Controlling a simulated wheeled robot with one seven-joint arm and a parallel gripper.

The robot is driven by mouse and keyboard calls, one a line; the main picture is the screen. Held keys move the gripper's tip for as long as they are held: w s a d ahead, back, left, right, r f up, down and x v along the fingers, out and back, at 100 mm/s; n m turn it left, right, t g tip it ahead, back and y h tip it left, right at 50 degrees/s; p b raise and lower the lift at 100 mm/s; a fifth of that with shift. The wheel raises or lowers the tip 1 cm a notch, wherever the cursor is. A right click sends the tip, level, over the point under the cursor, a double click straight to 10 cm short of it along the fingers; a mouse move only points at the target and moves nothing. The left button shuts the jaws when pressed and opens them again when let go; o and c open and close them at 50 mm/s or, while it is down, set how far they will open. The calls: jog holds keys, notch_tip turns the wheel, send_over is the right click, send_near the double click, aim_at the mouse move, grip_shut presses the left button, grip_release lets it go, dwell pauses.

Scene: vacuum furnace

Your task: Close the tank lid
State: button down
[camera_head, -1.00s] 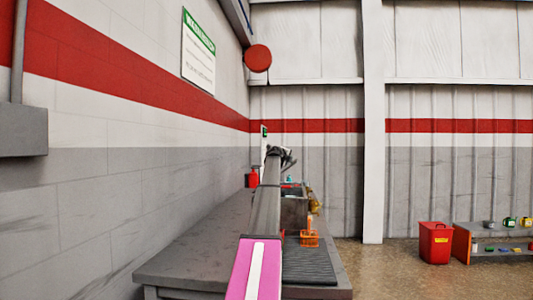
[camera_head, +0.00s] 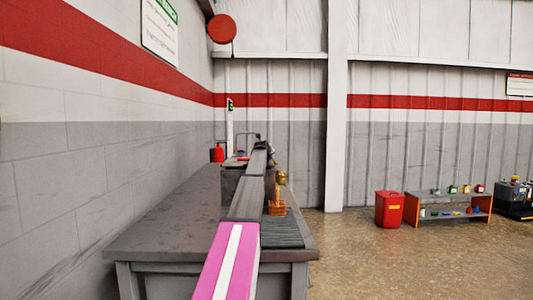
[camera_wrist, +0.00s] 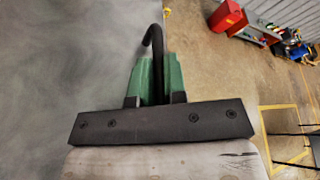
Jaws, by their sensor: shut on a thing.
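In the wrist view, my gripper (camera_wrist: 158,80) has two green fingers closed around a black curved bar (camera_wrist: 153,42). The bar's hooked end sticks out past the fingertips. What the bar belongs to cannot be told. In the head view, my arm runs forward over the grey bench and hides much of what lies behind it. My gripper cannot be made out there. I cannot identify the tank or its lid in either view.
The grey bench (camera_head: 165,215) runs along the left wall. An orange basket (camera_head: 277,208) and a red bottle (camera_head: 218,153) are on it. A red bin (camera_head: 389,209) and a low shelf (camera_head: 455,207) stand at right. The floor (camera_head: 350,255) between is clear.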

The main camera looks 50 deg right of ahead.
jog(key=shift+f, duration=0.25)
jog(key=c, duration=1.2)
grip_release()
jog(key=shift+o, duration=0.2)
notch_tip(320, 180, up, 5)
jog(key=shift+d+f, duration=0.1)
jog(key=shift+f, duration=0.1)
jog(key=w+a+r, duration=0.5)
jog(key=a+r, duration=0.1)
jog(key=a, duration=0.4)
jog(key=shift+w+a+r, duration=0.15)
jog(key=shift+a+r, duration=0.05)
jog(key=shift+r, duration=0.05)
